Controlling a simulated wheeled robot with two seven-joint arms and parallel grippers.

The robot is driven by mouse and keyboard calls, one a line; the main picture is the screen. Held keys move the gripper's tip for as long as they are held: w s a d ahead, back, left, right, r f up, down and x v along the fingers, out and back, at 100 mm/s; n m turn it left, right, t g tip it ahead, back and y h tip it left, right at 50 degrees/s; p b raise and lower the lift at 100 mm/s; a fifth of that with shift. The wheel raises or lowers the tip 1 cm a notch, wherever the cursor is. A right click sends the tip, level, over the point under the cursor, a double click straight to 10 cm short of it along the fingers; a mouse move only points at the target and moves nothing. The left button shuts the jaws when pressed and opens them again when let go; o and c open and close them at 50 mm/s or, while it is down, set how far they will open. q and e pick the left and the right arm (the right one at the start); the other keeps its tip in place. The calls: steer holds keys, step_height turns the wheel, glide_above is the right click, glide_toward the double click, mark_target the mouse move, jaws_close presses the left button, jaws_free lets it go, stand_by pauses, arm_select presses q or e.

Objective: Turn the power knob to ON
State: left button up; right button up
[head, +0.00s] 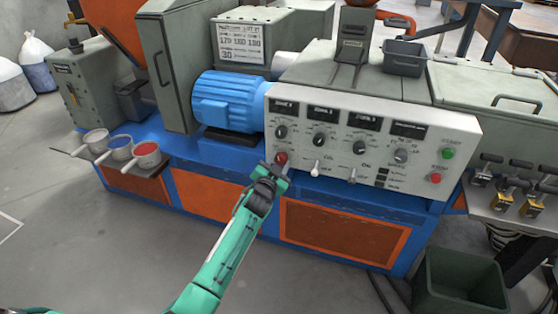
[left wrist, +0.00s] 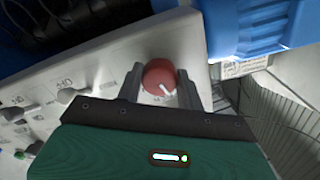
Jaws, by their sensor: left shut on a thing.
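The power knob (head: 281,158) is a round red knob at the lower left of the white control panel (head: 455,127). In the left wrist view the red knob (left wrist: 159,77) sits between the two dark fingers, with a white pointer mark on its face. My left gripper (head: 274,169) is at the panel's lower left corner, its fingers (left wrist: 160,88) shut on the knob from both sides. The gripper partly hides the knob in the head view. Any ON or OFF lettering by the knob is too small to read. My right gripper is not in view.
White toggle levers (head: 316,168) stick out just right of the knob. Black zone knobs (head: 319,141) sit above them. A green button (head: 447,153) and a red button (head: 435,178) are at the panel's right. A blue motor (head: 230,101) stands close on the left.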

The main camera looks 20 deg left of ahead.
arm_select(q)
steer(key=m, duration=0.3)
steer(key=shift+p, duration=0.3)
steer(key=shift+m, duration=0.4)
steer(key=m, duration=0.3)
steer(key=shift+m, duration=0.3)
steer(key=m, duration=0.3)
steer(key=shift+m+p, duration=0.3)
steer(key=shift+m, duration=0.7)
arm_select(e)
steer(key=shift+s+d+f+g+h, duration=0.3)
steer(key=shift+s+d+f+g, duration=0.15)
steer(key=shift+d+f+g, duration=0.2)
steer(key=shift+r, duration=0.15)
arm_select(q)
steer(key=o, duration=1)
